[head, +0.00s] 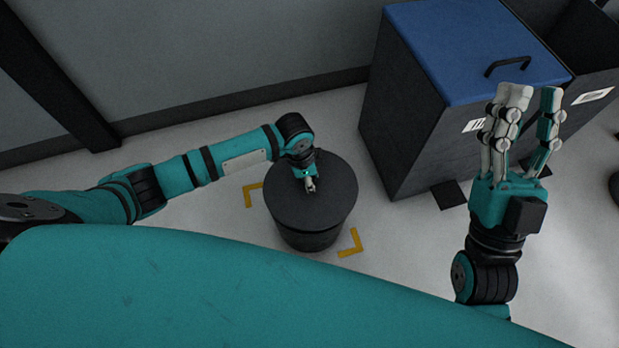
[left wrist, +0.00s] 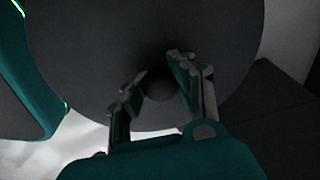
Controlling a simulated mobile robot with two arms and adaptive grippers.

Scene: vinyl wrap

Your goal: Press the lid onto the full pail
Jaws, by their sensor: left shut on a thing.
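The dark round lid (head: 335,195) lies over the top of the dark pail (head: 310,238), which stands upright on the floor. I cannot tell whether its rim is fully seated. My left gripper (head: 310,187) comes down on the lid's middle. In the left wrist view the lid (left wrist: 90,50) fills most of the picture, and my left gripper (left wrist: 157,88) is shut on its small dark knob (left wrist: 160,86). The pail's contents are hidden. My right gripper (head: 532,98) is raised at the right, open and empty, apart from the pail.
Yellow corner marks (head: 350,243) lie on the floor around the pail. A dark bin with a blue lid (head: 470,45) and black handle stands behind right, beside another dark bin (head: 590,92). A grey wall (head: 220,50) runs behind. Light floor is clear between pail and bin.

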